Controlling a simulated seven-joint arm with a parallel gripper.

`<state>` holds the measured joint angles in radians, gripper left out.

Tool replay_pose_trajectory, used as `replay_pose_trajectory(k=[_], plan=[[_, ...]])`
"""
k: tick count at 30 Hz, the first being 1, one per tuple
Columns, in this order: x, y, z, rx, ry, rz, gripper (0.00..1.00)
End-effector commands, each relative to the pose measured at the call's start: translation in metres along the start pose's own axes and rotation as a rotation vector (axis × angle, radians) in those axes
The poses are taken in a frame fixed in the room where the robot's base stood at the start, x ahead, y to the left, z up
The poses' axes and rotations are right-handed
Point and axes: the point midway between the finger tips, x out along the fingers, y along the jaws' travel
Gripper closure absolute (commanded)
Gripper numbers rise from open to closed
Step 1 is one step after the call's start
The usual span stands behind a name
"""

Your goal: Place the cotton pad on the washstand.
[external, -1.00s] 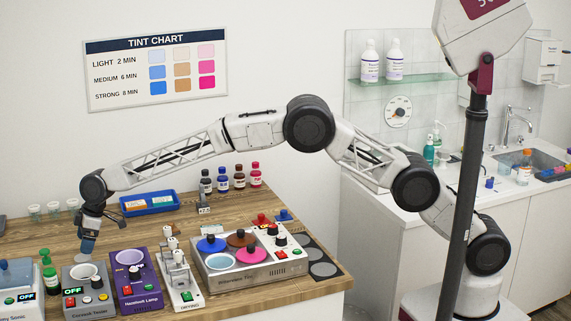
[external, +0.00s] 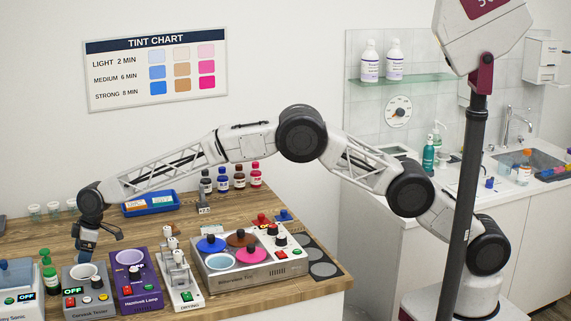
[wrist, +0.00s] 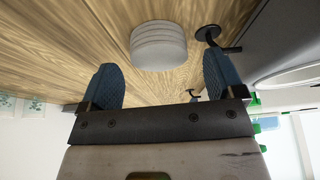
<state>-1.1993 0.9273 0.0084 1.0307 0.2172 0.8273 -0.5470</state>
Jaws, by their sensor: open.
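A pale, round, ridged piece, which looks like the cotton pad (wrist: 158,47), lies on the wooden worktop in the wrist view. It sits between and just past my fingertips, apart from both. I cannot make it out in the external view, where my gripper and the devices may hide it. My gripper (external: 97,240) is low over the left part of the worktop, behind the grey tester. In the wrist view my gripper (wrist: 163,72) shows two blue fingers spread wide with nothing between them. The white washstand (external: 502,203) with its sink stands at the right.
A grey tester (external: 84,297), a purple lamp (external: 136,291) and a dryer (external: 181,284) line the front edge. A blue tray (external: 150,204), small cups (external: 53,210) and several bottles (external: 239,178) stand behind. A dark post (external: 470,190) rises before the washstand. A dark hooked piece (wrist: 211,38) is near one finger.

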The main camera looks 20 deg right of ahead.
Motion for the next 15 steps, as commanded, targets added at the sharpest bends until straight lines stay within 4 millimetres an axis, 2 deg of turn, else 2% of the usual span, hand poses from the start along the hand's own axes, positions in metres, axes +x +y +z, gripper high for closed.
replay_pose_trajectory(k=[6, 15], plan=[[0.016, 0.000, 0.000, 0.000, 0.000, 0.000, 0.12], [0.018, 0.000, 0.000, 0.000, 0.001, 0.000, 0.12]])
